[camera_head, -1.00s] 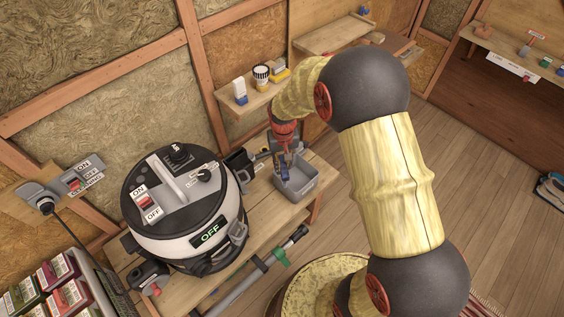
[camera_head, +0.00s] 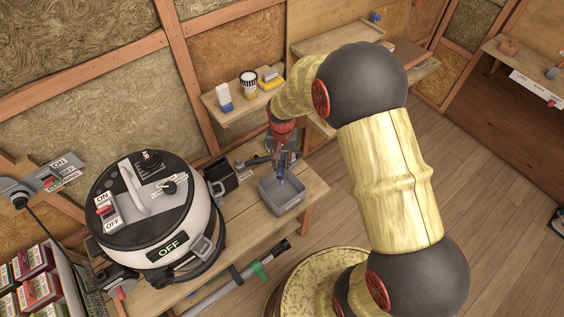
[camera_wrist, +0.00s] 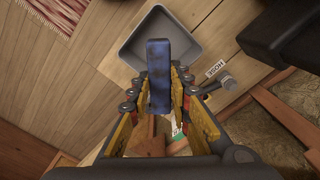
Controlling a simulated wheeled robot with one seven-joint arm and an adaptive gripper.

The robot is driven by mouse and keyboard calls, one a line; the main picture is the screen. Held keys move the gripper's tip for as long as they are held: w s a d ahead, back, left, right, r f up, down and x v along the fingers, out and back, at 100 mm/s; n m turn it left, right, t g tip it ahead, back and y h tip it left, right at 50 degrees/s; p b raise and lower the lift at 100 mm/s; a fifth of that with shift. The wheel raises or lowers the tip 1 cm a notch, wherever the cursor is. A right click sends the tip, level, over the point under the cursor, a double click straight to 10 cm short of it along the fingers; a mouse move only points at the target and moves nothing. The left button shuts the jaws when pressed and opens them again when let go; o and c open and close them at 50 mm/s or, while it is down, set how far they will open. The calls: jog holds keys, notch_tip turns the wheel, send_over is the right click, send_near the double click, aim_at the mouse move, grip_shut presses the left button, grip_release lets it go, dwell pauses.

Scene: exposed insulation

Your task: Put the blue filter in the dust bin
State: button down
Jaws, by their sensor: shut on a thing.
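My gripper (camera_head: 282,166) is shut on the blue filter (camera_wrist: 158,75), a dark blue block gripped between the two fingers in the wrist view. In the head view the filter (camera_head: 281,174) shows as a small blue shape below the fingers. A grey open-topped bin (camera_head: 284,203) stands on the wooden bench, just below and in front of my gripper. In the wrist view the grey bin (camera_wrist: 192,22) lies beyond the filter, which overlaps it in the picture. The height of the filter over the bin is hard to tell. The bin's visible inside looks empty.
A round black and white vacuum (camera_head: 152,215) with an OFF display stands left on the bench (camera_head: 240,222). A dark open box (camera_head: 221,177) sits between vacuum and bin. A wall shelf (camera_head: 245,106) behind holds small items.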

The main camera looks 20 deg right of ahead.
jog(key=shift+r, duration=0.1)
notch_tip(320, 180, down, 15)
jog(key=b, duration=0.7)
jog(key=shift+f+b, duration=0.2)
jog(key=shift+b, duration=0.15)
jog(key=shift+a, duration=0.1)
jog(key=c, duration=1.6)
grip_release()
jog(key=shift+o, duration=0.2)
notch_tip(320, 180, up, 12)
